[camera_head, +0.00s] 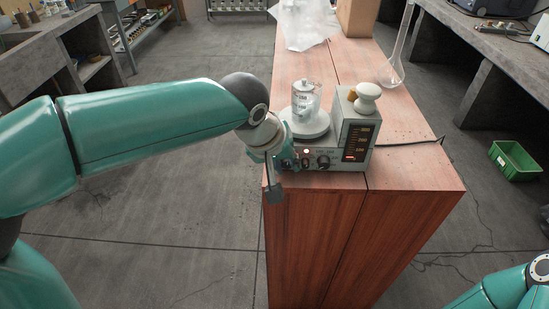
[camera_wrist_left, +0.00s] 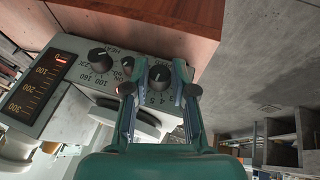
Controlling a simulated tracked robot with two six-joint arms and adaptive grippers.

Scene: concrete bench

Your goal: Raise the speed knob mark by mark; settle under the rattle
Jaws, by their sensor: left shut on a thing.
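A hotplate stirrer (camera_head: 352,157) stands on the wooden bench, with a glass beaker (camera_head: 306,100) upright on its round white plate (camera_head: 310,127). In the left wrist view, my left gripper (camera_wrist_left: 160,87) has its fingers on either side of the black speed knob (camera_wrist_left: 160,76) and is shut on it. In the head view, my left gripper (camera_head: 278,166) is at the stirrer's front left corner and mostly hides that knob. A second black knob, marked HEAT (camera_wrist_left: 100,59), is free beside it; it also shows in the head view (camera_head: 323,162). My right gripper is out of view.
A lit display (camera_wrist_left: 42,83) with a 100 to 300 scale is on the stirrer. A white rounded object (camera_head: 367,97) sits on the stirrer's housing. A glass flask (camera_head: 391,73) stands behind. A dark cable (camera_head: 409,143) runs right. A green crate (camera_head: 515,160) is on the floor.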

